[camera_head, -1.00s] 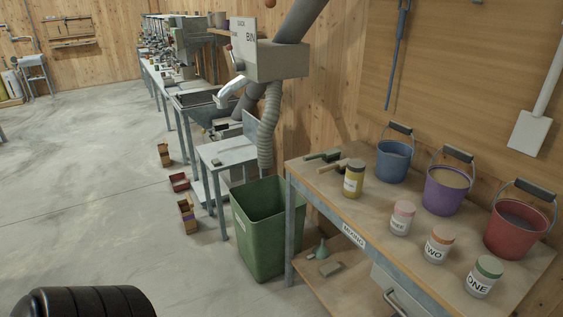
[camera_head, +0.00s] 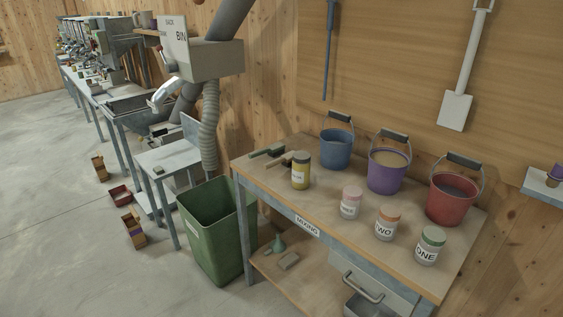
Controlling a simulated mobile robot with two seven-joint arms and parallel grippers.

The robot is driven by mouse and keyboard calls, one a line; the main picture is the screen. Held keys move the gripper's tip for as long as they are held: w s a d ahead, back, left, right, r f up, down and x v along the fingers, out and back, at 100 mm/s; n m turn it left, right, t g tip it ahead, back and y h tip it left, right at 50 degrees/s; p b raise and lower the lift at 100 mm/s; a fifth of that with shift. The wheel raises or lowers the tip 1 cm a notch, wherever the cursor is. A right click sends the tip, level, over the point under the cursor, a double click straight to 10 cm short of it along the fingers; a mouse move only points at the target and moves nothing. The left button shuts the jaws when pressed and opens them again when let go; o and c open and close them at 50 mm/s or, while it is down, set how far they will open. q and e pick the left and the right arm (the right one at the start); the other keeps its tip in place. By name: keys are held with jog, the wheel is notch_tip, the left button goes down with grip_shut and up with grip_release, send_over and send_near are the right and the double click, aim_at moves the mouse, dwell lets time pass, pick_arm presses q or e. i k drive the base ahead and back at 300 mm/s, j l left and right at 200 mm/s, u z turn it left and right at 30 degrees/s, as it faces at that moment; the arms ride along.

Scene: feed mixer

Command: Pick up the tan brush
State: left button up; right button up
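A small tan brush-like item (camera_head: 281,161) lies at the back left of the wooden mixing table (camera_head: 300,205), just left of the yellow jar. A dark green item of similar shape (camera_head: 266,152) lies close beside it, farther left. Both are small in view, so bristles and details are hard to tell. Neither of my grippers is in view.
A yellow jar (camera_head: 300,172), several other lidded jars, and blue (camera_head: 336,150), purple (camera_head: 387,171) and red (camera_head: 452,199) buckets stand on the table. A green bin (camera_head: 218,232) is at its left. A drawer (camera_head: 372,290) is open below.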

aim_at(286, 160)
jog(key=z, duration=3.25)
jog(key=u, duration=3.25)
jog(key=i+j+z, duration=0.1)
jog(key=i+j, duration=0.25)
